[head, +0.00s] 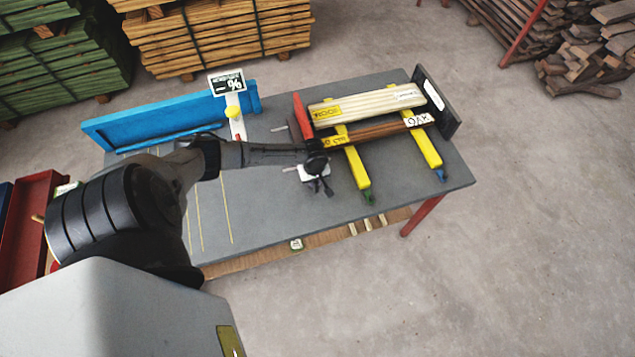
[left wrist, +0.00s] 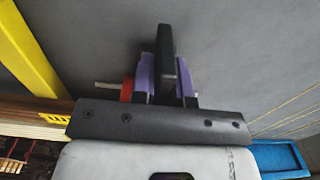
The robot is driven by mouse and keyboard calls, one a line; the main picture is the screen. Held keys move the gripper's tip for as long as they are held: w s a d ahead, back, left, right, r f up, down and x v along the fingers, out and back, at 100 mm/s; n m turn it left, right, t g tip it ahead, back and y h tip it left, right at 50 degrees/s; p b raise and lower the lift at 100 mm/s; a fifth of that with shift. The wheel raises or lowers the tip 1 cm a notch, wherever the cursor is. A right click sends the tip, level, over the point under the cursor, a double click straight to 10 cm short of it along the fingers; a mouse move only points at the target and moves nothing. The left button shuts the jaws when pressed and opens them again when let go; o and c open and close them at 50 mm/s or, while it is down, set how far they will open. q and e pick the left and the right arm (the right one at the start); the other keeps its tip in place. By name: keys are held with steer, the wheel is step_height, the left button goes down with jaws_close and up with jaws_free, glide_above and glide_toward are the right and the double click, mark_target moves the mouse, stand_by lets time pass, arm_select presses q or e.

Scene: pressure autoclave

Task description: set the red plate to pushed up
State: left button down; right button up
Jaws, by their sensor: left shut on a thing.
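The red plate (head: 302,115) stands at the left end of the stacked boards on the grey table. It is upright and very close to the pale board; I cannot tell if they touch. In the left wrist view a small piece of red (left wrist: 127,90) shows beside my fingers, with a thin metal rod by it. My left gripper (head: 321,184) is low over the table near the plate's lower end. In the left wrist view its purple-padded fingers (left wrist: 167,80) are shut on a dark handle (left wrist: 167,45). My wrist hides the plate's near end. My right gripper is out of view.
A pale board (head: 365,104) and a brown board (head: 375,131) lie across two yellow bars (head: 357,168). A dark end plate (head: 437,105) stands at their right. The table's front right is clear.

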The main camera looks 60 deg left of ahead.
arm_select(q)
steer(key=shift+w+d, duration=0.25)
steer(key=shift+w, duration=1.3)
steer(key=c, duration=1.1)
jaws_free()
steer(key=shift+r+p, duration=0.7)
steer(key=shift+r, duration=6.2)
